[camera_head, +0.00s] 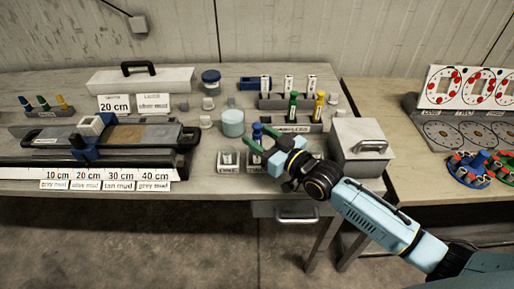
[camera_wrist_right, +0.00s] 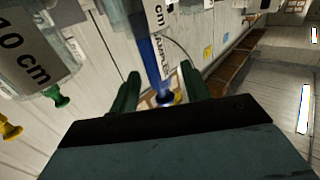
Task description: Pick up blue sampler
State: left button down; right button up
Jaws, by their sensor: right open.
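The blue sampler (camera_head: 257,131) stands on the table in front of the labelled rack, partly hidden by my right gripper. My right gripper (camera_head: 261,139) is open, with its green fingers on either side of the sampler as seen in the head view. In the right wrist view the blue shaft of the sampler (camera_wrist_right: 150,58) shows between and beyond the open fingers (camera_wrist_right: 160,74). I cannot tell whether either finger touches it. My left gripper is not in view.
Green (camera_head: 293,107) and yellow (camera_head: 319,107) samplers stand in the rack behind. A lidded grey box (camera_head: 362,146) stands close on the right. A pale cylindrical jar (camera_head: 233,123) stands just left of the gripper. Small labelled trays (camera_head: 228,168) sit at the front edge.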

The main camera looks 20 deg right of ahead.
jog(key=shift+w+a, duration=0.3)
jog(key=shift+w, duration=0.25)
